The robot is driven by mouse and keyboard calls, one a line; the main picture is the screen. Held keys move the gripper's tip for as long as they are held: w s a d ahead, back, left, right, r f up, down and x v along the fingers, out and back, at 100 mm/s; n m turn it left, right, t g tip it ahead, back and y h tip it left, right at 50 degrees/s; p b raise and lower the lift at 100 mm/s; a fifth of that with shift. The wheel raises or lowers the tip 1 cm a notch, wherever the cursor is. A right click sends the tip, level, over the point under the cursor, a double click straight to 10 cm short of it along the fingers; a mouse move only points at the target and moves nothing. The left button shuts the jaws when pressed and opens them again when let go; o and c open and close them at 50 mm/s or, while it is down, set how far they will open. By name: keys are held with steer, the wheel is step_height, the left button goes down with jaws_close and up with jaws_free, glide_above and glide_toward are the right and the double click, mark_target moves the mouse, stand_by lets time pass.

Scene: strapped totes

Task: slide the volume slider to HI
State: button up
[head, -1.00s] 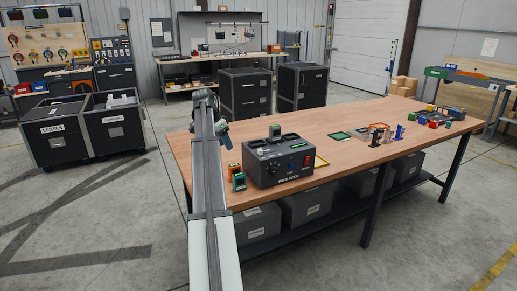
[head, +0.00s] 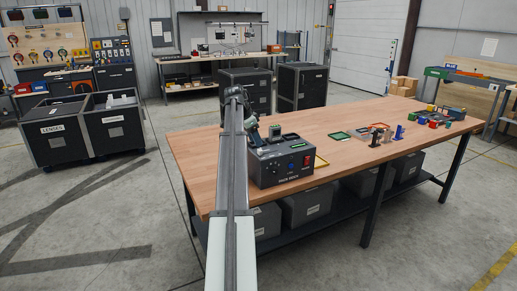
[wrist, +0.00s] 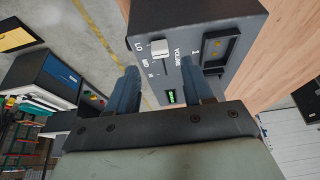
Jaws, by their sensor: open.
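The volume slider's white knob (wrist: 159,49) shows in the wrist view on the face of a dark grey box (wrist: 195,30). It sits near the LO end of its slot, with the smaller MID and HI marks lower down toward my gripper. The word VOLUME runs along the other side. My gripper (wrist: 159,66) is open, with one blue finger on each side of the slider's line and nothing between them. The knob appears just beyond the fingertips; contact cannot be told. In the head view the box (head: 285,170) stands on the table, with my gripper at its left, partly hidden.
A small green display (wrist: 171,97) and a framed switch (wrist: 215,48) lie near the slider. My arm covers the table just left of the box.

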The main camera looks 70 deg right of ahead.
mark_target(260, 150)
steer(key=shift+x, duration=2.65)
steer(key=shift+c, duration=0.4)
jaws_close()
